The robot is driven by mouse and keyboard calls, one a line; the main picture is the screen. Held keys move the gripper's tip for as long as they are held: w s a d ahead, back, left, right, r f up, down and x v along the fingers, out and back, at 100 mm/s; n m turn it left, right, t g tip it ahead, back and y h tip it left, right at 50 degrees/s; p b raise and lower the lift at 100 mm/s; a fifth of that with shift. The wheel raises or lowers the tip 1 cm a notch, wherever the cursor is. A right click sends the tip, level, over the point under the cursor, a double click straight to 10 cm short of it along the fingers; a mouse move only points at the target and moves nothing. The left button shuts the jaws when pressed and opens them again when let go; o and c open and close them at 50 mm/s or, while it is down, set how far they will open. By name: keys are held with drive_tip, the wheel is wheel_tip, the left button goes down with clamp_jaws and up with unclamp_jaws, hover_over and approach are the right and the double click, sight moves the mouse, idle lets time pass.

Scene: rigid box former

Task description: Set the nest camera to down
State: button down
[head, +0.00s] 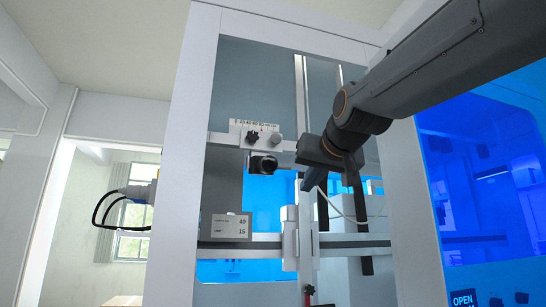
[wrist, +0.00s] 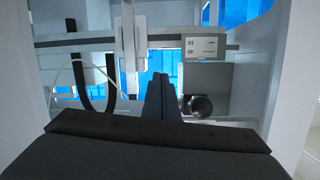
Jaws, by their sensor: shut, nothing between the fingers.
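The nest camera, which I take to be the small black unit (head: 263,164), hangs under a bracket with a scale and a dark knob in the head view. In the wrist view it shows as a black round-faced body (wrist: 196,106), its round face turned toward me; its exact tilt is hard to tell. My gripper (head: 308,183) is inside the frame opening, right of the camera and apart from it. In the wrist view the fingers (wrist: 161,78) are together and empty, beside the camera.
A label plate (head: 225,226) reading 40 and 15 sits below the camera. A horizontal rail (head: 245,245) and a white vertical slide (head: 298,240) stand close to my fingers. A white frame post (head: 175,170) bounds the opening on the left.

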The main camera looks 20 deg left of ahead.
drive_tip(key=s+a+r+t+y, duration=0.1)
drive_tip(key=s+r, duration=0.2)
drive_tip(key=r, duration=0.4)
drive_tip(key=s+a+r+t+y, duration=0.15)
drive_tip(key=s+r, duration=0.25)
drive_tip(key=r, duration=0.4)
drive_tip(key=p, duration=0.5)
hover_over(273, 166)
drive_tip(key=shift+n+g, duration=0.4)
drive_tip(key=shift+g, duration=0.05)
wheel_tip(273, 166, down, 4)
drive_tip(key=shift+s+f, duration=0.1)
drive_tip(key=shift+f, duration=0.15)
drive_tip(key=shift+f+b, duration=0.2)
drive_tip(key=shift+b, duration=0.45)
